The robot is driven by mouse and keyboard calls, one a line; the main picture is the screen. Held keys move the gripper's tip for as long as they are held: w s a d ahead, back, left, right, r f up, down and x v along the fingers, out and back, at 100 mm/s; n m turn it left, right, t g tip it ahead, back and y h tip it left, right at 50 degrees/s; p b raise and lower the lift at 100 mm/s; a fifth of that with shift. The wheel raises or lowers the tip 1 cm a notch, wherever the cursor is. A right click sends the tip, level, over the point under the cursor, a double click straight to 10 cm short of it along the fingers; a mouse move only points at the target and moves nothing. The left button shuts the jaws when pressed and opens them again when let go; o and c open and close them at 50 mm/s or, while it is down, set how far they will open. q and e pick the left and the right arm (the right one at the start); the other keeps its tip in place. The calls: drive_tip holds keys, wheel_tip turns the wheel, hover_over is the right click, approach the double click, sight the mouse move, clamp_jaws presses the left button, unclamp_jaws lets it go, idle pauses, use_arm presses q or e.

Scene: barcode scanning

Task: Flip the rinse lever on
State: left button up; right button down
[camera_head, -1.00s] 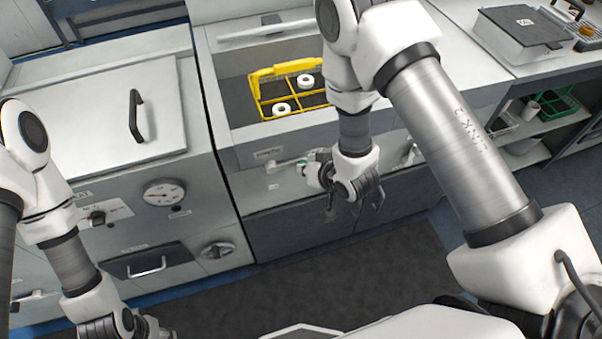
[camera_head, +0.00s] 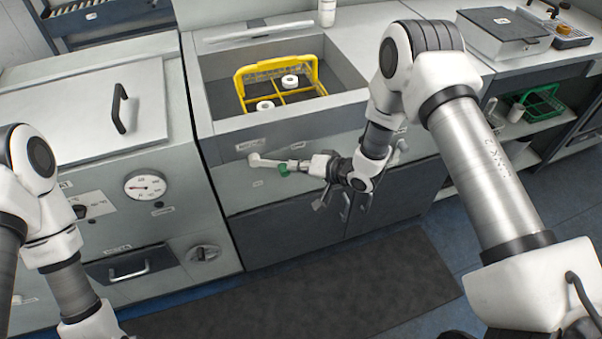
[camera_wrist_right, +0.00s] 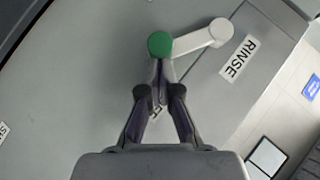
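The rinse lever (camera_head: 265,162) is a white arm with a green knob (camera_head: 283,171), on the front panel below the sink. In the right wrist view, the lever's white arm (camera_wrist_right: 200,40) runs from its round pivot beside the RINSE label (camera_wrist_right: 238,58) to the green knob (camera_wrist_right: 160,45). In the head view the lever slopes down to the right from its pivot. My right gripper (camera_head: 296,165) is at the knob; in the wrist view its fingertips (camera_wrist_right: 159,70) come together right at it. The knob hides the very tips, so contact is unclear. My left gripper is out of frame.
A yellow rack (camera_head: 281,98) with two white round items stands in the sink (camera_head: 345,75). A gauge (camera_head: 145,186) and lidded cabinet are at left. A dark mat (camera_head: 290,290) covers the floor.

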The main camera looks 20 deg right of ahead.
drive_tip(key=a+f+m+t+y+b, duration=0.3)
drive_tip(key=a+f+m+y+b, duration=0.2)
drive_tip(key=f+b, duration=0.3)
drive_tip(key=shift+a+m+y+b, duration=0.35)
drive_tip(key=shift+a+b, duration=0.45)
drive_tip(key=shift+b, duration=1.4)
drive_tip(key=shift+s+f, duration=0.15)
